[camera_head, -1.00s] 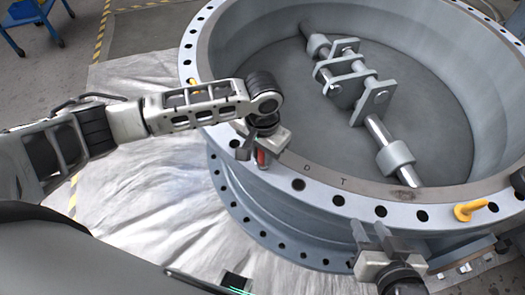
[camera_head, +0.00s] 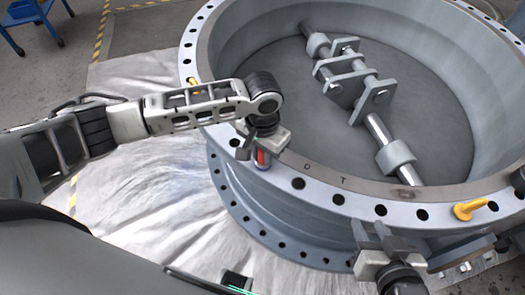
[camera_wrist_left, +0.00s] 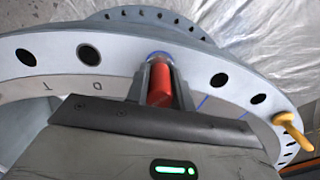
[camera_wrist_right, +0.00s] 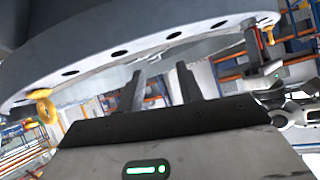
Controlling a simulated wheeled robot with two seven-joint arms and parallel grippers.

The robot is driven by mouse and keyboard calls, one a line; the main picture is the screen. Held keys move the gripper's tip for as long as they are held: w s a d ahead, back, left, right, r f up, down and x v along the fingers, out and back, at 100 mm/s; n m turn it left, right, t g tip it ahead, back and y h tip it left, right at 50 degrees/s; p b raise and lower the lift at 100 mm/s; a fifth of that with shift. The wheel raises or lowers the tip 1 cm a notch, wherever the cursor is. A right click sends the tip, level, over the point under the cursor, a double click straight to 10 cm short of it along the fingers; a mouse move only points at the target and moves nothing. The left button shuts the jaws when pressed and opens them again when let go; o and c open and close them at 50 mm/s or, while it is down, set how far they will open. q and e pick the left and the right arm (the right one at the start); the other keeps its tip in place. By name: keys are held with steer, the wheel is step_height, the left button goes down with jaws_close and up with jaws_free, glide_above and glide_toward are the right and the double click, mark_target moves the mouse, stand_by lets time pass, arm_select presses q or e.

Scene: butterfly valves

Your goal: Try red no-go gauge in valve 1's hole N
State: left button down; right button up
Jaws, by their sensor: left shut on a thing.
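My left gripper (camera_head: 260,150) is shut on the red no-go gauge (camera_wrist_left: 160,86) at the near-left rim of the large grey valve (camera_head: 290,205). The red part also shows below the fingers in the head view (camera_head: 262,157). A blue and pale end shows at the gauge's flange side; its exact depth relative to the hole is hidden. My right gripper (camera_wrist_right: 155,92) is open and empty, near the flange's outer front side.
Bolt holes run along the flange on both sides of the gauge. A yellow eyebolt (camera_head: 469,210) stands on the flange at right, and another yellow piece (camera_head: 193,83) at left. The shaft with brackets (camera_head: 352,75) crosses the valve's inside. A pale sheet (camera_head: 140,190) covers the floor at left.

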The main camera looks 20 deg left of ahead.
arm_select(q)
steer(key=shift+r+p, duration=0.2)
steer(key=shift+p, duration=0.1)
steer(key=shift+r+p, duration=0.6)
steer(key=shift+p, duration=0.15)
step_height(320, 180, up, 2)
steer(key=p, duration=0.2)
steer(key=shift+p, duration=0.35)
step_height(320, 180, up, 2)
steer(key=p, duration=0.2)
steer(key=shift+p, duration=0.3)
steer(key=shift+r+p, duration=0.5)
steer(key=shift+p, duration=0.2)
arm_select(e)
steer(key=shift+s+d+r+n+g+h, duration=0.2)
steer(key=shift+d+r+g+h, duration=0.05)
steer(key=shift+d+r, duration=0.2)
steer(key=shift+s+d+r+n+g+h, duration=0.15)
steer(key=shift+d+r+n+g+h, duration=0.1)
steer(key=shift+d+r, duration=0.15)
steer(key=shift+f, duration=0.15)
